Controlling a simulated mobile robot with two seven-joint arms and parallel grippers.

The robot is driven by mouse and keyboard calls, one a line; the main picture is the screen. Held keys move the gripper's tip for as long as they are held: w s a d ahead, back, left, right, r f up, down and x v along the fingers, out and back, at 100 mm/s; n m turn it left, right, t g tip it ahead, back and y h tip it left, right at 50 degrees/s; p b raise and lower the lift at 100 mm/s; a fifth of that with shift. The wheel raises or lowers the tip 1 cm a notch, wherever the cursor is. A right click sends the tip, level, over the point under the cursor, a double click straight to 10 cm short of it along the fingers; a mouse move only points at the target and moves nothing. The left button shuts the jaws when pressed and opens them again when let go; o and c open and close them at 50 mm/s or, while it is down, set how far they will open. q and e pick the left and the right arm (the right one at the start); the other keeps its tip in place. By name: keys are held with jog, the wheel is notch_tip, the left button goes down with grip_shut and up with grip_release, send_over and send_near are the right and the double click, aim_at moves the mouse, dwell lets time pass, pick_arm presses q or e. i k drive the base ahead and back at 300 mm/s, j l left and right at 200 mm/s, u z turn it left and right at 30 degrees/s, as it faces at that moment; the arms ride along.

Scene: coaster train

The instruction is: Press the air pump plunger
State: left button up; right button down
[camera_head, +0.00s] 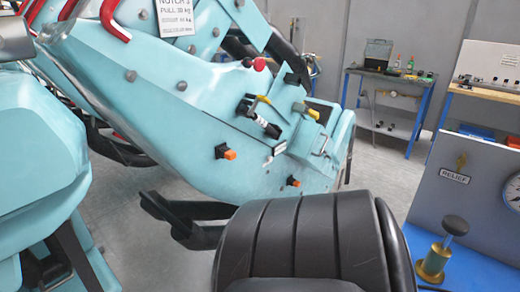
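The air pump (434,262) is a brass cylinder at the lower right. A thin rod rises from it to the dark round knob of its plunger (455,225), which stands well above the body. A large black ribbed form fills the bottom middle and looks like part of my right arm. To its left, black angular pieces (182,212) that look like my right gripper point left over the floor, well apart from the pump. I cannot tell whether they are open or shut. My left gripper is not in view.
A blue-grey panel (480,195) with a RELIEF label and a gauge stands behind the pump. A teal coaster car (190,120) with orange buttons and latches fills the left and middle. A workbench (385,78) stands at the back.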

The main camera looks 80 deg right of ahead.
aim_at(455, 226)
jog(key=z, duration=3.95)
jog(key=i+j, duration=0.15)
jog(key=j, duration=0.2)
jog(key=i+j, duration=0.15)
jog(key=j, duration=0.2)
